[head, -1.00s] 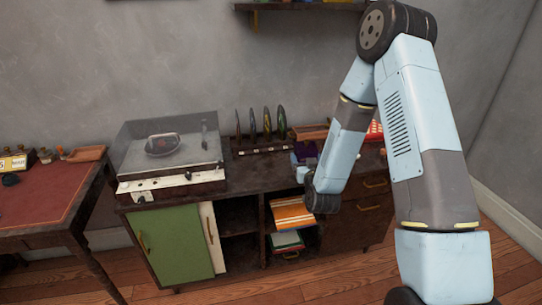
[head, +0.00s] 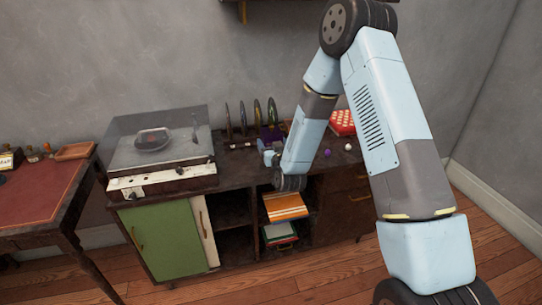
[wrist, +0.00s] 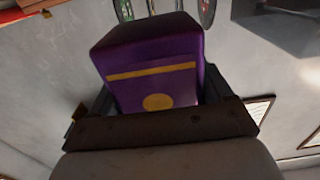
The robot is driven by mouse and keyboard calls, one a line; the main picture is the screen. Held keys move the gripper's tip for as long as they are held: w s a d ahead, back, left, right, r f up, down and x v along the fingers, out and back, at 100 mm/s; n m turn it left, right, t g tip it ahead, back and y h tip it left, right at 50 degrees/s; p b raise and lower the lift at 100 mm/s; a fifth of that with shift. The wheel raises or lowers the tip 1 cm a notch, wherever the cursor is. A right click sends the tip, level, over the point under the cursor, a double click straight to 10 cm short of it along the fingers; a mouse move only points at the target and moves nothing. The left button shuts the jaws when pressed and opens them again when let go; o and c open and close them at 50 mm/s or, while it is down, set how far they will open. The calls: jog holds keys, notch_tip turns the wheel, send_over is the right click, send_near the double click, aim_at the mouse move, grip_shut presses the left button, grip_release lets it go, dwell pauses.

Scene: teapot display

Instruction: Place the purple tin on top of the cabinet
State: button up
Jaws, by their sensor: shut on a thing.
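The purple tin (wrist: 155,70) fills the middle of the wrist view, with a yellow stripe and a yellow disc on its face. My gripper (wrist: 158,105) is shut on it, its fingers on both sides. In the head view the tin (head: 271,134) shows as a small purple patch beside my arm, in front of the record rack. My gripper (head: 269,152) is partly hidden there by my arm. The cabinet (head: 235,171) is dark wood, with a green door. I cannot tell whether the tin touches its top.
A turntable with a clear lid (head: 160,150) covers the top's left part. The record rack (head: 240,144) stands at the back. A purple ball (head: 327,153), a white ball (head: 348,147) and a red board (head: 342,122) are on the right. A red-topped desk (head: 40,200) is at left.

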jog(key=w+f, duration=0.2)
jog(key=f, duration=0.1)
jog(key=w+f, duration=0.3)
jog(key=shift+w+a+f, duration=0.1)
jog(key=shift+w+a, duration=0.05)
jog(key=shift+f, duration=1.45)
jog(key=o, duration=1.1)
jog(key=shift+f, duration=0.1)
